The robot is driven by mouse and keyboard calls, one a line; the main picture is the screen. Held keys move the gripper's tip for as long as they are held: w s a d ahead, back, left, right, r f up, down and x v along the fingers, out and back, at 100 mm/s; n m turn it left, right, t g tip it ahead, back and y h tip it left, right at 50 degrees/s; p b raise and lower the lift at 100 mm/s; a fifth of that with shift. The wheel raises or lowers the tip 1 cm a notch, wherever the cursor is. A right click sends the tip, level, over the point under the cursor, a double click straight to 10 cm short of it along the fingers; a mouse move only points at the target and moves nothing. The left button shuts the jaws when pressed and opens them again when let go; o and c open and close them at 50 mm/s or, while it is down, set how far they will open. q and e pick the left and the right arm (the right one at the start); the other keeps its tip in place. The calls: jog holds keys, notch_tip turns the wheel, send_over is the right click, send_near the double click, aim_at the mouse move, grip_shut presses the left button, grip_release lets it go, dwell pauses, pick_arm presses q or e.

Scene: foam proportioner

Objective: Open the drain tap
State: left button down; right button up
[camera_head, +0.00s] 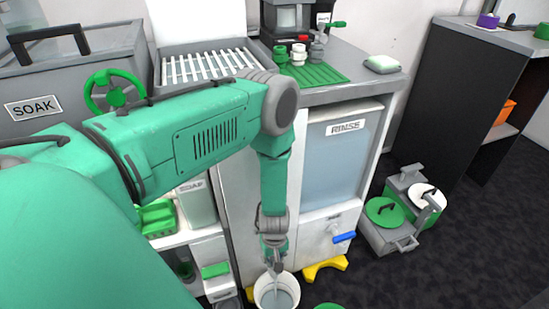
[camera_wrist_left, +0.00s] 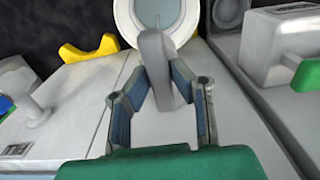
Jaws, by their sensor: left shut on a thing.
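My left gripper (camera_head: 275,270) reaches down just above a white bucket (camera_head: 262,301) on the floor. In the left wrist view the gripper (camera_wrist_left: 167,88) is shut on a grey lever-like piece (camera_wrist_left: 156,62) that points toward the bucket (camera_wrist_left: 124,22). What the grey piece is fixed to is hidden, so I cannot tell if it belongs to the drain tap. A tap with a blue handle (camera_head: 344,237) is on the white front below the RINSE panel (camera_head: 345,160), to the right of the gripper. The blue handle (camera_wrist_left: 6,106) is at the left edge of the wrist view. My right gripper is not in view.
A yellow foot (camera_head: 325,268) stands right of the bucket. A grey carrier with a green lid (camera_head: 384,212) is on the dark floor further right. Shelves with green items (camera_head: 215,270) are left of my forearm. The SOAK basin (camera_head: 60,80) is at upper left.

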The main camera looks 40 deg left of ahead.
aim_at(274, 259)
pick_arm(q)
jog(key=c, duration=1.4)
grip_release()
jog(key=shift+w+a, duration=0.1)
jog(key=shift+w, duration=0.1)
jog(key=shift+c, duration=0.2)
jog(key=shift+s, duration=0.1)
jog(key=shift+r, duration=0.1)
notch_tip(274, 259, up, 12)
jog(key=s+d+r+m+p, duration=0.3)
jog(key=s+r+m+p, duration=0.2)
jog(key=s, duration=0.4)
jog(key=s+d+r+m+p, duration=0.3)
jog(key=s+r+m+p, duration=0.2)
jog(key=s+r+m, duration=0.2)
jog(key=s+m, duration=0.1)
jog(key=s, duration=0.1)
jog(key=shift+s+r+t, duration=0.3)
jog(key=shift+s+r, duration=0.05)
